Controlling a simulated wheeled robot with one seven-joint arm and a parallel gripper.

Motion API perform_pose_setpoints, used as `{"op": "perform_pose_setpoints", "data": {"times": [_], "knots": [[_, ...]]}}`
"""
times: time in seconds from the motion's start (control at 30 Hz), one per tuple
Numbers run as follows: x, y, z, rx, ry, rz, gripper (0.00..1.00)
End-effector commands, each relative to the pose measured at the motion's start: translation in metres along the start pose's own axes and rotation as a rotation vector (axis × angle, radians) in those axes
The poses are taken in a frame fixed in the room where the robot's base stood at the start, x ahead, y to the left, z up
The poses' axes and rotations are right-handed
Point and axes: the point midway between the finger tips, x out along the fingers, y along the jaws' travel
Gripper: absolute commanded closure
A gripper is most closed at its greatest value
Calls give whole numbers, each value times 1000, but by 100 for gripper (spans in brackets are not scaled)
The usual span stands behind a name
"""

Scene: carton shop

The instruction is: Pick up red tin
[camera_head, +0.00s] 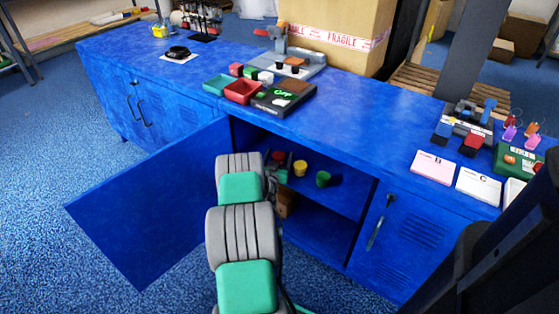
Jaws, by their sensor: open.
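My arm, with grey and green links, reaches up from the bottom of the view in front of the cabinet opening. My gripper is hidden behind these links, so its jaws and their distance from the red tin cannot be seen.
The open cabinet door (150,205) swings out at left, close to my arm. A brown box (287,204) sits low inside the cabinet. The counter (355,125) above carries red and green trays, a large carton (335,32) and labelled cards. Blue carpet lies in front.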

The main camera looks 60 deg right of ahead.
Motion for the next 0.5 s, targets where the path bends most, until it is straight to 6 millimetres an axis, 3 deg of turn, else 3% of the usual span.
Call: {"op": "perform_pose_setpoints", "data": {"times": [0.23,0.5], "knots": [[3,-1,-1,-1,1,-2,28],[3,-1,-1,-1,0,-2,50]]}}
